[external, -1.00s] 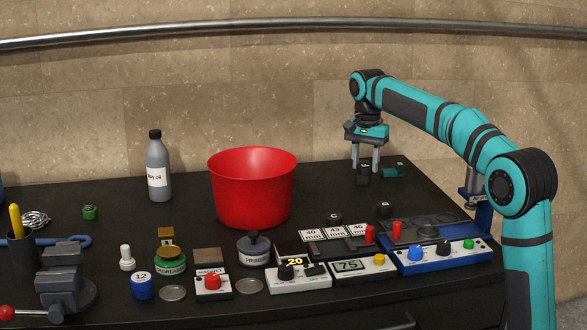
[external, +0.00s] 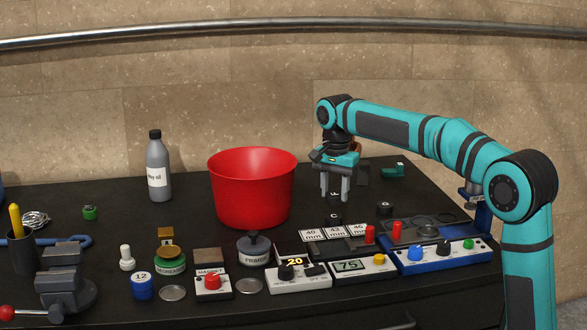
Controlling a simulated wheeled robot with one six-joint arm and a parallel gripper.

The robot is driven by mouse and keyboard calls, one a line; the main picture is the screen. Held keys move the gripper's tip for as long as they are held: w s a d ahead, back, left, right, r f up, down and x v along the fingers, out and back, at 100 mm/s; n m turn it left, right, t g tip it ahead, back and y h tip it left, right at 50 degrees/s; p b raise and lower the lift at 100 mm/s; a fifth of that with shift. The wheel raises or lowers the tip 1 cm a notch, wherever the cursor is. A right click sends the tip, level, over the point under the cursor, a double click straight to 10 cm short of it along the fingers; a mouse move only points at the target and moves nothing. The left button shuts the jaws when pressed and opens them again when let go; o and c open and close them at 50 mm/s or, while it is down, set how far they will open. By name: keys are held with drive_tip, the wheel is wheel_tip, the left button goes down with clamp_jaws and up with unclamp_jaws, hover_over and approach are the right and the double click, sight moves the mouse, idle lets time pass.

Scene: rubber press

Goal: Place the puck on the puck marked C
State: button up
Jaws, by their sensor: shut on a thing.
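My gripper (external: 335,196) is over the back middle-right of the bench, to the right of the red bucket. It is shut on a small dark puck (external: 335,194) with a pale letter that looks like F. It holds this puck above and apart from a dark puck (external: 334,219) standing behind the white label plates. Another dark puck (external: 385,208) stands further right. Both have a small pale mark on top. The marks are too small to tell surely which one is C.
The red bucket (external: 252,190) stands close to the left of my gripper. A dark block (external: 362,176) and a small green item (external: 393,171) are behind and to the right. White label plates (external: 335,234) and the blue control box (external: 440,252) are in front.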

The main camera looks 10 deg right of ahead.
sight(335, 194)
drive_tip(key=shift+f, duration=2)
drive_tip(key=o, duration=1)
drive_tip(key=shift+f, duration=0.1)
drive_tip(key=shift+c, duration=0.2)
wheel_tip(335, 194, up, 12)
drive_tip(key=shift+r, duration=0.1)
